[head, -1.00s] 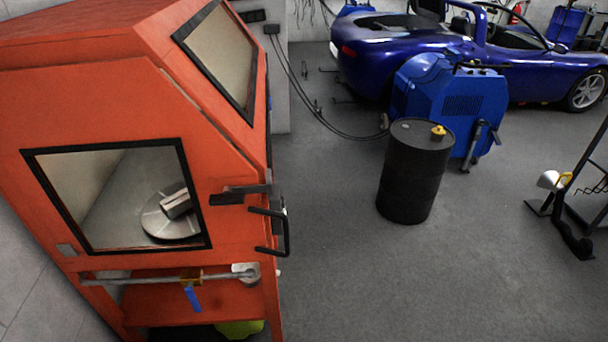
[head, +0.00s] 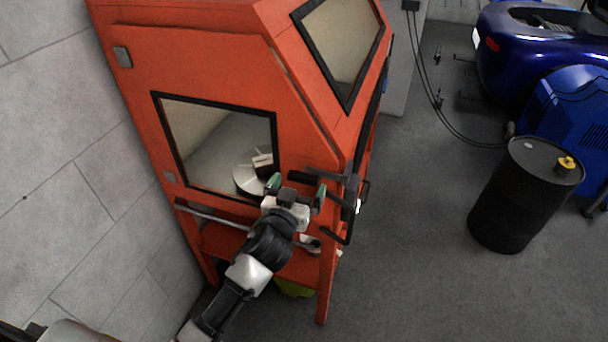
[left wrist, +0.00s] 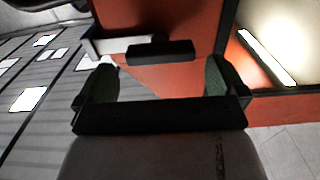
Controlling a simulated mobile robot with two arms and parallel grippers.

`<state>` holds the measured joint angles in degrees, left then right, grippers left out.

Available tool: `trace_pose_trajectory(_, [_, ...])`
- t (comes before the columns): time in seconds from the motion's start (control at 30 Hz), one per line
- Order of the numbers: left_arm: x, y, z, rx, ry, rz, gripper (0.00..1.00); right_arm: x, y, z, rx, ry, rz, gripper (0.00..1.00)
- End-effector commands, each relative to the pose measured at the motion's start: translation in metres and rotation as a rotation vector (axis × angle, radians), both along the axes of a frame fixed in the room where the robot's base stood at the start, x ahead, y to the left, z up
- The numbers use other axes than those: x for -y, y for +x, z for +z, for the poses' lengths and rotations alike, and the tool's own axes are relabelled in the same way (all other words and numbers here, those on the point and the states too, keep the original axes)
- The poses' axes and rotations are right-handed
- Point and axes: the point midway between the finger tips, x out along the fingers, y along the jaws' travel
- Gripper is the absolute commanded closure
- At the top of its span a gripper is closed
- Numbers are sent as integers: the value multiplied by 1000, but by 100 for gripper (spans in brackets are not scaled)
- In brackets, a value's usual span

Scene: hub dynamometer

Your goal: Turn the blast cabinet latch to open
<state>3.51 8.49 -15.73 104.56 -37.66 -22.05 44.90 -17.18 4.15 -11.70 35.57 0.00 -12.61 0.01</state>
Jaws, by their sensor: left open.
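The blast cabinet (head: 220,65) is a large orange-red box on legs, with framed windows. Its latch (head: 303,177) is a dark bar with a black grip at the front corner, beside the side window. The grip lies roughly level, pointing left. My left gripper (head: 297,190) is open just in front of and below the latch, its green-padded fingers spread to either side of the grip. In the left wrist view the latch grip (left wrist: 161,53) shows ahead, between and beyond the two fingers (left wrist: 160,82); nothing is held. My right gripper is not in view.
A black looped door handle (head: 340,236) sticks out below the latch. A pipe (head: 215,217) runs under the side window. A grey block wall (head: 70,130) is close on the left. A black drum (head: 512,195) stands on the right, with clear floor between.

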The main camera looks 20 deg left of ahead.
Motion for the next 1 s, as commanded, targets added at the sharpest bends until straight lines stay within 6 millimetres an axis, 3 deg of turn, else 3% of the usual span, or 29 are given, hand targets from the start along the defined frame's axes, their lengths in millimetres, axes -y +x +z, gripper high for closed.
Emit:
trace_pose_trajectory(0.2, [1,25,0,0,-1,0,0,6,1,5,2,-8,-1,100])
trace_pose_trajectory(0.57, [1,30,-1,-1,-1,0,0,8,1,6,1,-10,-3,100])
trace_pose_trajectory(0.83, [1,30,-1,-1,-1,0,40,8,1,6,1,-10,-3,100])
trace_pose_trajectory(1.0, [1,30,-1,-1,4,0,43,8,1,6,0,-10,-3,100])
